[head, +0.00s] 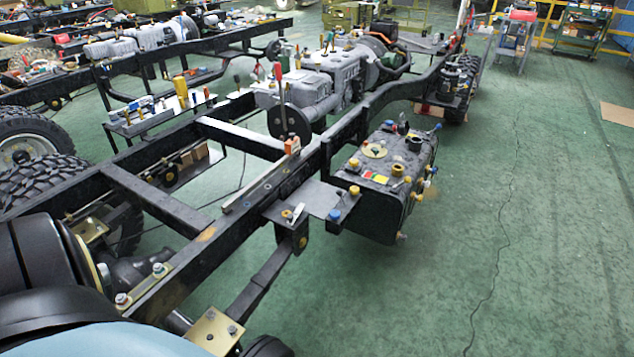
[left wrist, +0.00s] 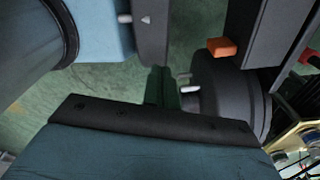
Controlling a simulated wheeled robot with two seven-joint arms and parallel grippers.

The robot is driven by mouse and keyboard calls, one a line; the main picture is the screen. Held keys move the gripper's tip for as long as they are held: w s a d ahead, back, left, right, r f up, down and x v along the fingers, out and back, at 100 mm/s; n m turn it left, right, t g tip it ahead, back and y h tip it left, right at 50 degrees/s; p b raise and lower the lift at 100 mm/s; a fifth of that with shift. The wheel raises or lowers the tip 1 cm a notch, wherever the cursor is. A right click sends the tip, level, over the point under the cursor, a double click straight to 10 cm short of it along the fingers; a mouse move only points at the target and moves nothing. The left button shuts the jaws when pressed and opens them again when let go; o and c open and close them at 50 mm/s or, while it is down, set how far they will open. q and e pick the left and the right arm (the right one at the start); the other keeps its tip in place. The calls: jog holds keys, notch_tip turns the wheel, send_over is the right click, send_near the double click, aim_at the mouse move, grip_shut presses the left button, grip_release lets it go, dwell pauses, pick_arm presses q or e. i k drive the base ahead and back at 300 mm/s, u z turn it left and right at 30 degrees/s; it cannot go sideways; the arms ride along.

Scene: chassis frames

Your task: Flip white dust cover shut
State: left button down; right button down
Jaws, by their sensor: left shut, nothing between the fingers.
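I cannot pick out a white dust cover with certainty in either view. In the left wrist view my left gripper (left wrist: 162,72) shows as dark fingers, closed together and empty, beyond a dark block with a black bar. Short white pegs (left wrist: 190,90) stick out just right of the fingertips, beside a dark round part (left wrist: 228,95). I cannot tell whether the fingers touch them. My right gripper is in neither view.
A black tank (head: 385,190) with coloured caps hangs on the frame's right side. A grey engine (head: 315,85) sits farther back. A large tyre (head: 40,160) stands at left. The left wrist view shows an orange block (left wrist: 222,47).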

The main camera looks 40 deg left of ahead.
aim_at(292, 217)
jog(key=i, duration=2.3)
jog(key=u, duration=4.35)
